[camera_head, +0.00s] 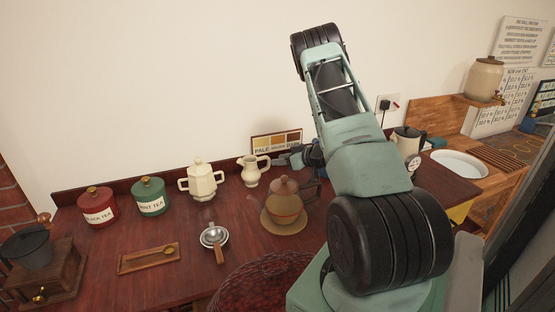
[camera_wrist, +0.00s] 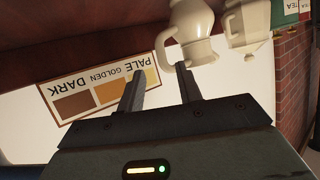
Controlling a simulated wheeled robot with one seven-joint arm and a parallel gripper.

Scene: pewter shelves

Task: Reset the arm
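My gripper (camera_wrist: 160,82) shows in the wrist view with its two fingers apart and nothing between them. In the head view my gripper (camera_head: 291,158) is small and dark, pointing left over the back of the wooden counter. It is close to the cream jug (camera_head: 252,170) and the colour-chart sign (camera_head: 276,142). In the wrist view, upside down, the jug (camera_wrist: 190,32) stands beyond the right finger and the sign (camera_wrist: 100,88) beyond the left. I cannot tell whether the gripper touches either. My arm is raised and bent across the right half of the head view.
A brown teapot (camera_head: 285,201) stands on the counter just below my gripper. A cream two-handled pot (camera_head: 202,181), green tin (camera_head: 150,196), red tin (camera_head: 96,207), strainer (camera_head: 213,237) and wooden tray (camera_head: 148,259) are further left. A kettle (camera_head: 407,142) is behind my arm.

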